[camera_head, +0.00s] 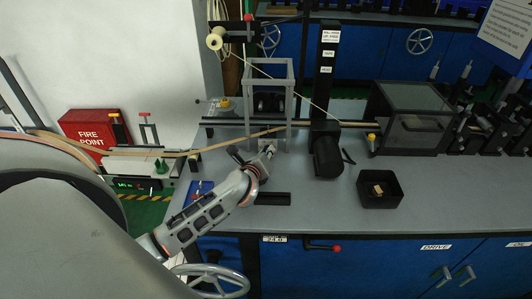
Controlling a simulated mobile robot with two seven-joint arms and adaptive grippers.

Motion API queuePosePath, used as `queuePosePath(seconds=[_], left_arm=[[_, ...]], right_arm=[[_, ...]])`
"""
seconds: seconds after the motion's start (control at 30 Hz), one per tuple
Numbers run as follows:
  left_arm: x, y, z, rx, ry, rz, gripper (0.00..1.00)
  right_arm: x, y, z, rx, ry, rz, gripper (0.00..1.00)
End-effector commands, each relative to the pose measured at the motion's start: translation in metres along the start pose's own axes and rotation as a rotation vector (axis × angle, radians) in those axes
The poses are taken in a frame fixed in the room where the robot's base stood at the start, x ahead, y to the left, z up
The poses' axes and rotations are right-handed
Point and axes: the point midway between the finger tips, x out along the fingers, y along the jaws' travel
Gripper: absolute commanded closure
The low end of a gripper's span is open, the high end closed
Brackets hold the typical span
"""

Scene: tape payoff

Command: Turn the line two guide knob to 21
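My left arm comes in from the lower left. Its gripper (254,153) is over the bench at the foot of the grey upright frame (291,105). The fingers look spread, with nothing seen between them. Small yellow knobs show on the line: one (222,103) left of the frame and one (372,138) left of the dark clear-sided box. Which knob is the line two guide knob, and its setting, I cannot tell at this size. The gripper is apart from both yellow knobs. My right gripper is out of view.
A tan tape (220,143) runs across to the frame. A black motor-like cylinder (327,157) and a black open tray (380,188) stand to the right. A handwheel (212,281) and a red-tipped lever (323,247) are at the bench front. Bare bench lies around the tray.

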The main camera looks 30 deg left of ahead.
Motion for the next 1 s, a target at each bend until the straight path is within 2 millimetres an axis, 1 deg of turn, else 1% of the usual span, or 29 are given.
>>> queuePosePath(seconds=[0.2,0.4,0.93,0.97,1.0], left_arm=[[0.0001,-0.0018,0.0003,0.120,0.001,0.051,1.00],[0.0001,-0.0018,0.0001,0.186,0.002,0.080,1.00],[0.0002,-0.0016,0.0004,0.213,0.002,0.093,1.00],[0.0002,-0.0016,0.0004,0.213,0.002,0.093,0.81],[0.0002,-0.0016,0.0004,0.213,0.002,0.093,0.77]], right_arm=[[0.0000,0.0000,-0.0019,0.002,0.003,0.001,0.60],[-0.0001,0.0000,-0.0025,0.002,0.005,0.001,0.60],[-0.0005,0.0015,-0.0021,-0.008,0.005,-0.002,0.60],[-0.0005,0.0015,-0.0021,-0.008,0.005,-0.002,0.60],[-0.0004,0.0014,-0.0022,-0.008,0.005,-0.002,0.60]])
